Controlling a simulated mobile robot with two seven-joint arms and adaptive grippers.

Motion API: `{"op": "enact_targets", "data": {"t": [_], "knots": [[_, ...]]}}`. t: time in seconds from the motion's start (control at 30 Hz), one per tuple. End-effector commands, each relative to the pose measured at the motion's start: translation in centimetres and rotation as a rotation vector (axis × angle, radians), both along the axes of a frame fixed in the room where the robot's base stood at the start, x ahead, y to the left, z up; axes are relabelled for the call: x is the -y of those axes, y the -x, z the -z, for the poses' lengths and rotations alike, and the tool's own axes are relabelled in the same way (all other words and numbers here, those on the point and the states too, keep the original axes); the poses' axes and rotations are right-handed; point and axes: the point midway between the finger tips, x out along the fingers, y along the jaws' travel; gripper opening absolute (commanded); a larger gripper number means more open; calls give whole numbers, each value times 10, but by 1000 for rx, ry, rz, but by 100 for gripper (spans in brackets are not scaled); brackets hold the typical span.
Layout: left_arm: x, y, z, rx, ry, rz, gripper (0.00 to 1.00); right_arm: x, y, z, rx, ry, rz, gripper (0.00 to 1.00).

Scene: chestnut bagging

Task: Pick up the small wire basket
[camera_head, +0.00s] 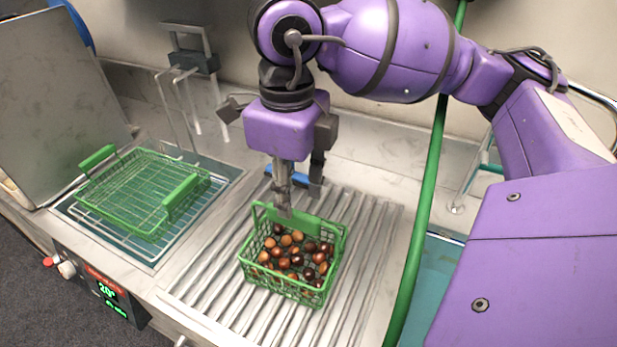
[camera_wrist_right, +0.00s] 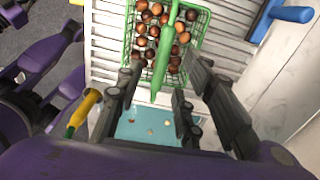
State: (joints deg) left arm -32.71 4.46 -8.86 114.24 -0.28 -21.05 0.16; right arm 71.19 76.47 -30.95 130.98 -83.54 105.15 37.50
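The small wire basket (camera_head: 247,262) is green, holds several brown chestnuts (camera_head: 290,255), and stands on the ribbed metal surface. My right gripper (camera_head: 286,208) points down at the basket's back edge, by its green handle strip. In the right wrist view, the basket (camera_wrist_right: 132,30) lies ahead with its green handle (camera_wrist_right: 159,72) between the spread fingers of my right gripper (camera_wrist_right: 163,78). The fingers look apart from the handle, so the gripper is open. Whether a finger touches the basket is hard to tell. My left gripper is in neither view.
A larger, shallow green wire basket (camera_head: 145,190) with two green handles sits over the basin at left. A metal lid (camera_head: 55,90) stands behind it. A green hose (camera_head: 420,220) runs down just right of the small basket. A blue-handled item (camera_head: 290,176) lies behind it.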

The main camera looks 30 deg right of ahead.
Motion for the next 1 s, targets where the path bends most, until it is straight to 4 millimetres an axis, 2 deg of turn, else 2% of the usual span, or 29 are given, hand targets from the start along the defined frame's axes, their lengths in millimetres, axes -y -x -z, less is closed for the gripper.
{"op": "enact_targets", "data": {"t": [0.17,0.4,0.7,1.0], "knots": [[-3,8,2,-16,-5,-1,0,1,0,23,-9,0,2,35],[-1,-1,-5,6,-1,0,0,2,-3,57,-8,-1,1,35],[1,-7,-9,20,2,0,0,1,-4,63,-6,-2,0,35],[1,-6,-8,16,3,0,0,1,-4,62,-6,-2,0,0]]}}
